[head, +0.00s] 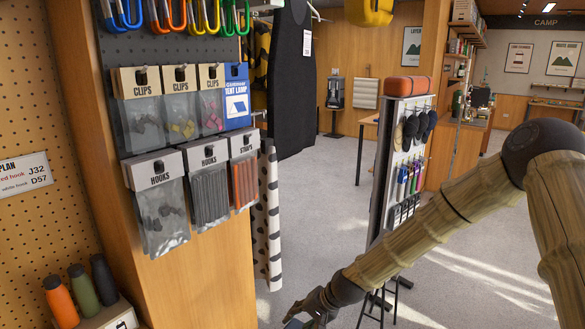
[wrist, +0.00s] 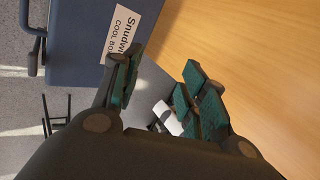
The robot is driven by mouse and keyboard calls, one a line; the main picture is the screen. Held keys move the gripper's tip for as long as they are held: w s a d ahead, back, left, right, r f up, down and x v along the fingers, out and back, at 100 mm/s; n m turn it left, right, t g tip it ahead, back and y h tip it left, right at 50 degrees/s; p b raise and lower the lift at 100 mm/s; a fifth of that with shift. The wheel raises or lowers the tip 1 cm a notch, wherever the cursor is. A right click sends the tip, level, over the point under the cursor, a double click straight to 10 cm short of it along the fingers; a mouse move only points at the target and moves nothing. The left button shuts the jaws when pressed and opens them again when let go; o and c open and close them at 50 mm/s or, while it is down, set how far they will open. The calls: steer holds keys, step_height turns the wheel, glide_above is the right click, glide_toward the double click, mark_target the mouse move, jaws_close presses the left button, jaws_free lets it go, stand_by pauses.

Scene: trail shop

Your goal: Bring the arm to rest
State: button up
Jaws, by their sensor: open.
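My arm reaches in from the right edge of the head view and slopes down to the lower middle. My gripper (head: 308,308) is near the bottom edge there, low in front of the wooden display panel. In the wrist view my gripper (wrist: 155,95) shows two teal-padded fingers set apart, with nothing held between them. A blue box (wrist: 85,60) with a white label reading "Snudwi... COOL BO..." lies beyond the left finger. A wooden surface (wrist: 240,50) fills the right side of that view.
Hanging packets of clips, hooks and straps (head: 190,160) cover the panel at left. Several bottles (head: 80,295) stand at lower left. A display stand (head: 400,160) with caps stands behind my arm. A dark garment (head: 293,80) hangs at the centre. Grey floor (head: 320,220) is open between them.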

steer(key=s+d+f+n+g+h, duration=0.15)
steer(key=s+d+f, duration=0.35)
steer(key=s+f, duration=0.5)
steer(key=s+d+f+h, duration=0.2)
steer(key=s+d+f, duration=0.3)
steer(key=s+f, duration=0.5)
steer(key=s+d+n+h, duration=0.1)
steer(key=s+d, duration=0.4)
steer(key=s, duration=0.6)
steer(key=s+d+n+g+h, duration=0.1)
steer(key=s+d, duration=0.4)
steer(key=s, duration=0.6)
steer(key=shift+s+d+f+n+h, duration=0.25)
steer(key=shift+d+f+n+h, duration=0.1)
steer(key=shift+f+n+h, duration=0.15)
steer(key=shift+g, duration=0.25)
